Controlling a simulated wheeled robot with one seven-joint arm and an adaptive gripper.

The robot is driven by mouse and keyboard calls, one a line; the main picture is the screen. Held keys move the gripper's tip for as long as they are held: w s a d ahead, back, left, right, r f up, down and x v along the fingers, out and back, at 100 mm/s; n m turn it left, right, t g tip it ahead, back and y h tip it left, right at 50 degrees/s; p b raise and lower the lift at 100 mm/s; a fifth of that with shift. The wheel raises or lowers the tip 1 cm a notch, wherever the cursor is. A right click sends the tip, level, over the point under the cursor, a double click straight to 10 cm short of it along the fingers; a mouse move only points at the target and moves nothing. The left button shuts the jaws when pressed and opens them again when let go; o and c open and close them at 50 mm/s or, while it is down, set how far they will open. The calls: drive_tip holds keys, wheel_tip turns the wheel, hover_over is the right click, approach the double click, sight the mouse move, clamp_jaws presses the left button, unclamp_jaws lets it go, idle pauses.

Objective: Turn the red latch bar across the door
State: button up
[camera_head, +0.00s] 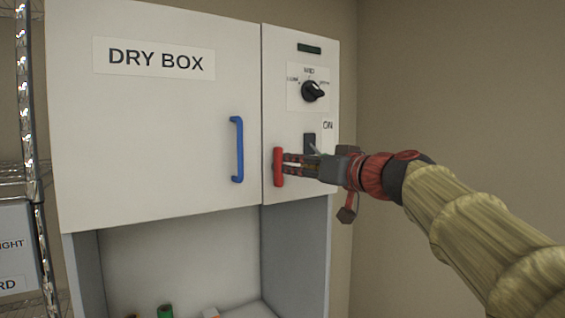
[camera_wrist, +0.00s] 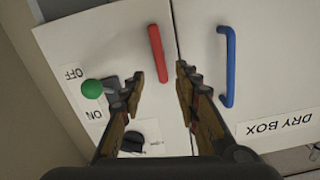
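The red latch bar (camera_head: 278,167) stands upright on the narrow right panel, beside the seam, and does not cross the door. The white DRY BOX door (camera_head: 150,120) is flush with the panel and carries a blue handle (camera_head: 237,150). My gripper (camera_head: 287,164) comes in from the right at the latch bar. In the wrist view my gripper (camera_wrist: 160,74) is open, and the near end of the red latch bar (camera_wrist: 157,52) shows between the fingertips. I cannot tell whether a finger touches it. The blue handle (camera_wrist: 228,66) is right of the fingers there.
A black dial (camera_head: 312,91) and a dark switch (camera_head: 309,143) marked ON are on the panel above my gripper. A green knob (camera_wrist: 92,89) shows in the wrist view. A wire shelf (camera_head: 24,90) stands at the left. Small items, one a green cylinder (camera_head: 165,311), sit below the door.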

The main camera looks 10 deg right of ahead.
sight(281, 157)
drive_tip(key=shift+n+t, duration=0.3)
drive_tip(key=shift+n, duration=0.6)
drive_tip(key=x, duration=0.5)
drive_tip(key=r+p+x, duration=0.1)
drive_tip(key=x, duration=0.1)
drive_tip(key=shift+w+a, duration=0.15)
drive_tip(key=shift+w, duration=0.2)
drive_tip(key=c, duration=0.3)
drive_tip(key=c, duration=0.4)
clamp_jaws()
